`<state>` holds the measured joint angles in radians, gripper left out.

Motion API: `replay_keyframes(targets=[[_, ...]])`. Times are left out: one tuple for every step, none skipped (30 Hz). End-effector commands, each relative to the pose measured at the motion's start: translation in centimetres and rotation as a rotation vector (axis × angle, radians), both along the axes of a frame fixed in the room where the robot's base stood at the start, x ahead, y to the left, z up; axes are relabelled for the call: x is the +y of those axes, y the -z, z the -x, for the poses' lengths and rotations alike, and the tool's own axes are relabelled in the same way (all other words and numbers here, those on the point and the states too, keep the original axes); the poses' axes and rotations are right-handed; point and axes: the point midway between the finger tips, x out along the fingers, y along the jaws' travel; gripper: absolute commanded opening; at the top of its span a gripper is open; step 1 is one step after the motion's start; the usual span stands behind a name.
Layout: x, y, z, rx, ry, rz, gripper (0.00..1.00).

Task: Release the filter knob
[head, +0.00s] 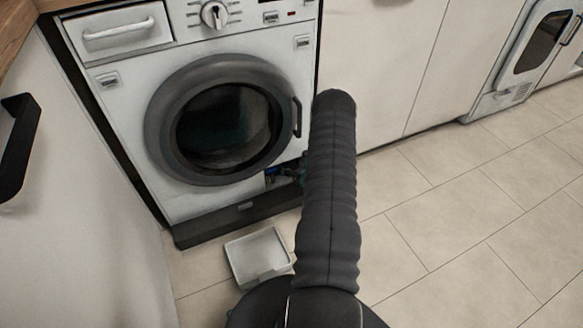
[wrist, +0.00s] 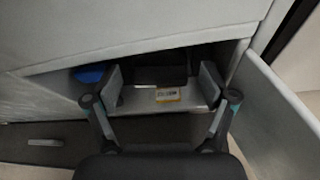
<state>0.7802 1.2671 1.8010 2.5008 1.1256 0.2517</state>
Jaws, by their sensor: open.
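My gripper (wrist: 161,84) is open in the wrist view, its two fingers reaching into the service opening low on the washing machine (head: 180,205). A dark block (wrist: 160,68), which looks like the filter knob, sits between the fingers with a gap on each side. Its shape is hard to make out in the shade. A blue part (wrist: 90,74) is left of the left finger; blue also shows in the opening in the head view. A yellow label (wrist: 168,95) lies below the dark block. In the head view my arm hides most of the gripper and the knob.
An open flap (wrist: 275,110) stands at the right of the opening. A white tray (head: 258,257) is on the tiled floor before the dark plinth (head: 240,212). The round door (head: 160,130) is shut. Floor to the right is clear.

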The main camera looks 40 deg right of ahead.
Motion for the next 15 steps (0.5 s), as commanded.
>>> replay_keyframes(targets=[[-0.01, 0.07, -0.2, 0.0, 0.0, 0.0, 0.83], [-0.02, 0.08, -0.27, 0.0, -0.001, 0.0, 0.83], [-0.04, 0.09, -0.31, 0.0, 0.0, 0.0, 0.83], [-0.03, 0.1, -0.32, 0.0, 0.0, 0.0, 0.83], [-0.04, 0.11, -0.32, 0.0, 0.0, 0.0, 0.83], [-0.04, 0.11, -0.32, 0.0, 0.0, 0.0, 0.83], [-0.03, 0.1, -0.31, 0.0, 0.0, 0.0, 0.83], [-0.03, 0.1, -0.31, 0.0, 0.0, 0.0, 0.83], [-0.03, 0.1, -0.3, 0.0, 0.0, 0.0, 0.83], [-0.03, 0.1, -0.3, 0.0, 0.0, 0.0, 0.81], [-0.04, 0.1, -0.29, 0.0, 0.0, 0.0, 0.73], [-0.04, 0.11, -0.29, 0.0, 0.0, 0.0, 0.63], [-0.04, 0.1, -0.29, 0.0, 0.0, 0.0, 0.56], [-0.04, 0.1, -0.28, 0.0, 0.0, 0.0, 0.48], [-0.04, 0.09, -0.28, 0.0, 0.0, 0.0, 0.38]])
